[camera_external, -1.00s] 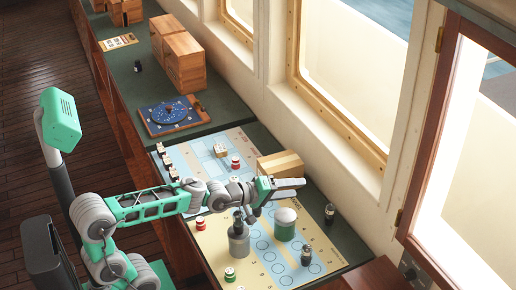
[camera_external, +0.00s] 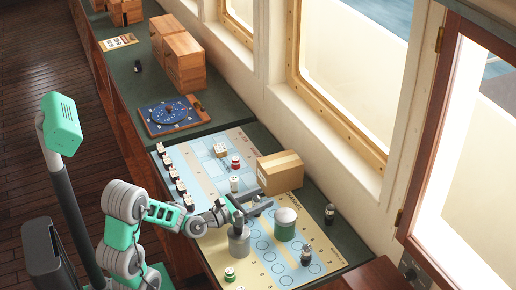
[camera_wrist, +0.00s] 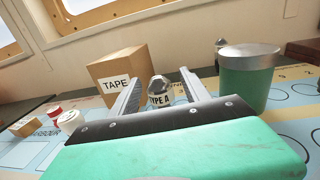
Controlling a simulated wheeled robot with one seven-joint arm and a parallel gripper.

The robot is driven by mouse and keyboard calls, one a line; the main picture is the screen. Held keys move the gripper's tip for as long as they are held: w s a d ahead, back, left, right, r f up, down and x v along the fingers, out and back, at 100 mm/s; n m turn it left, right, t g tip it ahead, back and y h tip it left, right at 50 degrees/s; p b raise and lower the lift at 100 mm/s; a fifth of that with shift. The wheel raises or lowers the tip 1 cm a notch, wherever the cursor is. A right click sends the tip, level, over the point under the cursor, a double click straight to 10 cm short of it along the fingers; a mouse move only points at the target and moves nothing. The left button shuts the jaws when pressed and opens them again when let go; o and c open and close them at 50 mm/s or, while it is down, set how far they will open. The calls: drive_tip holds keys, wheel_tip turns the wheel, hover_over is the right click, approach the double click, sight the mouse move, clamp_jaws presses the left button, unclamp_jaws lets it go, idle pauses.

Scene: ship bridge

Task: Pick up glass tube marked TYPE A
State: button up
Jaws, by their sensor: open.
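The glass tube marked TYPE A (camera_wrist: 158,98) stands in the wrist view between my gripper's two fingers, with a grey faceted cap and a white label. My gripper (camera_wrist: 160,80) is open, one finger on each side of the tube. I cannot tell whether either finger touches it. The tube's lower part is hidden behind my gripper's body. In the external view my gripper (camera_external: 265,198) is low over the chart table, near the cardboard box; I cannot clearly make out the tube there.
The cardboard TAPE box (camera_wrist: 112,72) stands just behind on the left. A green jar with a silver lid (camera_wrist: 247,85) is close on the right. A grey jar (camera_external: 238,242) stands beside my gripper.

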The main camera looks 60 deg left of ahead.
drive_tip(key=shift+w+a, duration=0.1)
drive_tip(key=shift+w, duration=1)
clamp_jaws()
